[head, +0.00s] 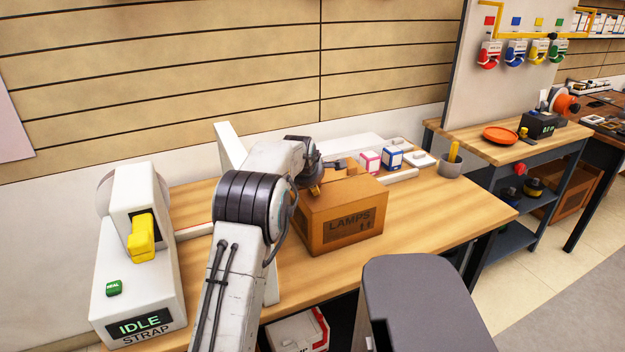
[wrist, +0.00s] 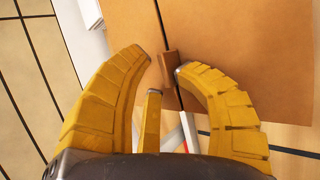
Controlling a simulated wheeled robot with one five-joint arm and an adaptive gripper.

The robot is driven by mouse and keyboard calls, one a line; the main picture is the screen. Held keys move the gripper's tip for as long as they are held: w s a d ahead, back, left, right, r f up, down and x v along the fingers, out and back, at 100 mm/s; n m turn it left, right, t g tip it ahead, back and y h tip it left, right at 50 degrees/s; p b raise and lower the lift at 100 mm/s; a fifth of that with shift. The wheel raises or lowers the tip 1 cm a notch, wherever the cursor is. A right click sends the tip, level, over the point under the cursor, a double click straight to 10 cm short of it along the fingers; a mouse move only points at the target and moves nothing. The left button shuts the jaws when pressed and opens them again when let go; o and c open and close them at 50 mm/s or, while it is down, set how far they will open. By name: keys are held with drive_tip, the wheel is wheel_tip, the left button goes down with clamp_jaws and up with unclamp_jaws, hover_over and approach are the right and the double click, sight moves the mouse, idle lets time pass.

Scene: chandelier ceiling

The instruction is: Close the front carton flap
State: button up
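A brown carton (head: 341,222) printed LAMPS stands on the wooden bench. Its top (head: 350,188) looks mostly covered by brown panels; my arm hides part of its left side. I cannot tell clearly which panel is the front flap. In the wrist view, brown carton panels (wrist: 245,45) meet along a dark gap, with a small brown tab (wrist: 168,68) at that gap. My gripper (wrist: 165,60) has its yellow fingers apart, one on each side of the tab, and grips nothing that I can see. In the head view my gripper (head: 314,189) is at the carton's upper left.
A white strapping machine (head: 135,270) reading IDLE STRAP stands at the left. Small pink and blue boxes (head: 392,156) sit behind the carton, and a grey cup (head: 450,165) stands to the right. The bench (head: 440,207) right of the carton is clear.

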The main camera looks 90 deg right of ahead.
drive_tip(key=v, duration=1.2)
idle(0.7)
